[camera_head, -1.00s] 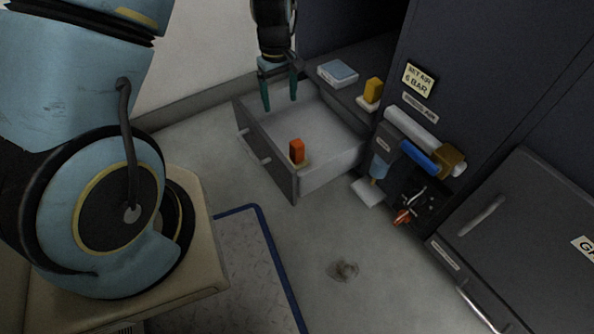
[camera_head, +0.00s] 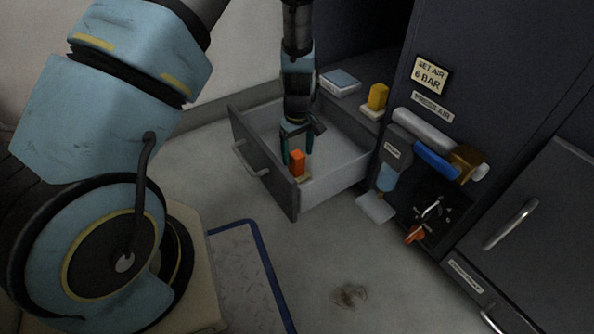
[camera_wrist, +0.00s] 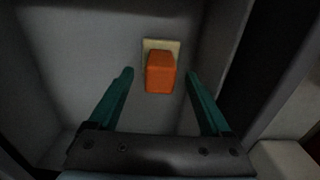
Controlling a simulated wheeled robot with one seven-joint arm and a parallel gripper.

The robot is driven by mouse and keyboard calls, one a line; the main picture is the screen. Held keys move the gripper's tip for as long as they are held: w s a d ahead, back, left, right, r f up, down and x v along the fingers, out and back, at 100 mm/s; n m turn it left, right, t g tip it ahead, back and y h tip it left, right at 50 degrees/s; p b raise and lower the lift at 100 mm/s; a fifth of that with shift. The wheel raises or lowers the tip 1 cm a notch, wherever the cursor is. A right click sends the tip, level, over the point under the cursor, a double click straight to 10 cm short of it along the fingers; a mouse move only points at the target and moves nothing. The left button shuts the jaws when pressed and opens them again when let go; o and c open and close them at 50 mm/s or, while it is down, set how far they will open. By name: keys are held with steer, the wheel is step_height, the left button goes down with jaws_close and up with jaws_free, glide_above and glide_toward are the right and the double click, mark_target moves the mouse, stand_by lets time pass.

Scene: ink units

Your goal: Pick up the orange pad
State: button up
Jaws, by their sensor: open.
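The orange pad (camera_head: 297,162) is an orange block on a pale base plate (camera_wrist: 151,44), inside the open drawer (camera_head: 351,173) near its front panel. In the wrist view the orange pad (camera_wrist: 160,73) stands just beyond the fingertips, roughly midway between them. My gripper (camera_head: 296,147) has teal fingers and hangs down into the drawer, just behind the pad. The gripper (camera_wrist: 160,74) is open and empty, with one finger on each side of the pad's line. In the head view the gripper partly hides the drawer's inside.
A yellow block (camera_head: 378,96) on a pale base and a light blue box (camera_head: 340,82) sit on the ledge behind the drawer. The drawer's front panel (camera_head: 262,165) stands close to the pad. A cabinet with a blue cylinder (camera_head: 436,160) and an orange-red knob (camera_head: 414,235) is at right.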

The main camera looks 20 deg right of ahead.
mark_target(297, 166)
step_height(297, 166, down, 5)
steer(key=b, duration=0.2)
steer(key=shift+w+r+b, duration=0.15)
steer(key=shift+b, duration=0.15)
steer(key=shift+r, duration=0.1)
steer(key=shift+c, duration=0.3)
jaws_close()
